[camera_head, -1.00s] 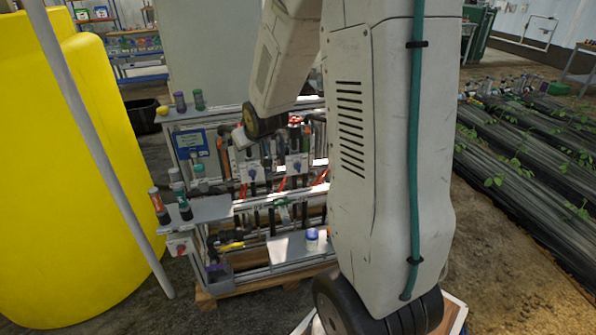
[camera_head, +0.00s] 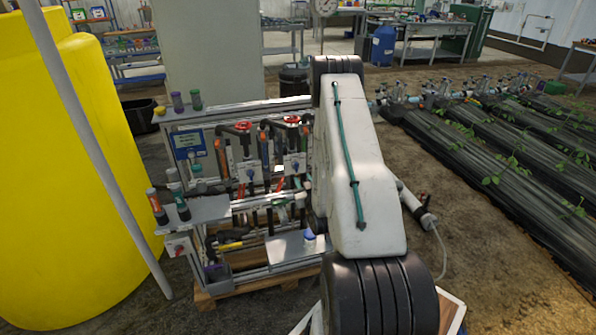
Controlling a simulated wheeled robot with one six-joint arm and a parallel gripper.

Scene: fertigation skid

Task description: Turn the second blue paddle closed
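The skid (camera_head: 283,104) stands left of my arm, with a pipework panel on its front. Two small blue handles sit on pale boxes there: a left one (camera_head: 251,173) and a right one (camera_head: 294,166). They look like the blue paddles, but are too small for me to read how they are turned. The right one is close to the left edge of my arm. Any further blue paddle to the right is hidden behind my arm. My gripper is not visible; my arm's own links cover the area where it may be.
Red handwheels (camera_head: 243,126) sit above the boxes. Bottles stand on the side shelf (camera_head: 205,211), and a blue-topped item (camera_head: 309,235) on the lower shelf. A yellow tank (camera_head: 75,200) and a slanting grey pole (camera_head: 88,130) are at left. Planted rows (camera_head: 480,150) lie right.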

